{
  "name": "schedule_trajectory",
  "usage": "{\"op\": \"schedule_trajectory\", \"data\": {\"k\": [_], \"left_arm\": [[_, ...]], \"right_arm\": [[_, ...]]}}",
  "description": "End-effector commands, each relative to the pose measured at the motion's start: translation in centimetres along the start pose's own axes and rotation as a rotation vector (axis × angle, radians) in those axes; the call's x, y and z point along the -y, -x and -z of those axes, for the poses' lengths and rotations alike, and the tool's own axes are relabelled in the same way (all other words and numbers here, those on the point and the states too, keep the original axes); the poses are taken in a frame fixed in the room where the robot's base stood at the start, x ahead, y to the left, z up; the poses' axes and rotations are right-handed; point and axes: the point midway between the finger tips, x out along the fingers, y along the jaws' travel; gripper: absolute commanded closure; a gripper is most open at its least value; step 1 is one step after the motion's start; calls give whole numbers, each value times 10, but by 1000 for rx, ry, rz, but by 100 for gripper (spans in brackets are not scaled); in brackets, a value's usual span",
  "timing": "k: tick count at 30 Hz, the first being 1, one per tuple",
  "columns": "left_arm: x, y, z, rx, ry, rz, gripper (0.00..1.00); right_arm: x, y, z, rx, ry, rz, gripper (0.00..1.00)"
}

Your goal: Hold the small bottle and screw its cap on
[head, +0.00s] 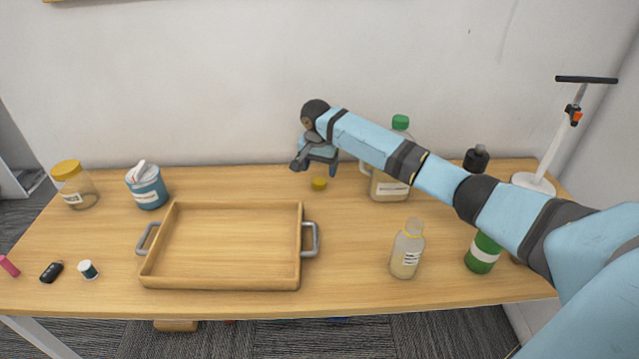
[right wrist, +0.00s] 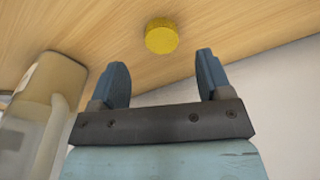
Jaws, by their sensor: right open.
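The small bottle (head: 407,252) stands upright and uncapped near the front of the table, right of the tray, with pale yellowish contents and a white label. A small yellow cap (head: 319,184) lies on the table towards the back; it also shows in the right wrist view (right wrist: 162,37). My right gripper (head: 315,168) is open and empty above and just behind the cap. In the right wrist view its two blue fingers (right wrist: 158,75) point towards the cap, which lies beyond their tips. My left gripper does not show.
An empty wooden tray (head: 223,288) fills the middle left. A large jug (head: 388,188) with a green cap stands close to my right arm. A green bottle (head: 482,254) stands right of the small bottle. A yellow-lidded jar (head: 75,188) and blue tub (head: 147,188) stand back left.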

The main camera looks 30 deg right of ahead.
Motion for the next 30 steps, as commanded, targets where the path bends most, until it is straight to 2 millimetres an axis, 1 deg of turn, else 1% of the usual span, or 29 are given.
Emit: {"op": "schedule_trajectory", "data": {"k": [2, 4, 9, 13, 16, 25, 26, 27, 29, 30], "left_arm": [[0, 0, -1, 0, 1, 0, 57], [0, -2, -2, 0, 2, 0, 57], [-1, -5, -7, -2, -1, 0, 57], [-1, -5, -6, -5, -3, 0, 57], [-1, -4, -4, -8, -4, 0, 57], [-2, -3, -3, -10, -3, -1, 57], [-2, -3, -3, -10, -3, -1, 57], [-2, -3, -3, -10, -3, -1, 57], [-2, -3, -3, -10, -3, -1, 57], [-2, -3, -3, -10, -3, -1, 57]], "right_arm": [[0, -2, 0, 0, 0, 0, 28], [0, -8, 0, 0, 0, 0, 28], [2, -35, -1, 0, 0, -2, 28], [2, -49, -1, 0, 0, -1, 28], [2, -52, -1, -1, 1, 1, 28], [2, -52, -1, -1, 1, 0, 28], [2, -52, -1, -1, 1, 0, 35], [2, -52, -1, -1, 1, 0, 44], [2, -52, -1, -1, 1, 0, 58], [2, -52, -1, -1, 1, 0, 67]]}}
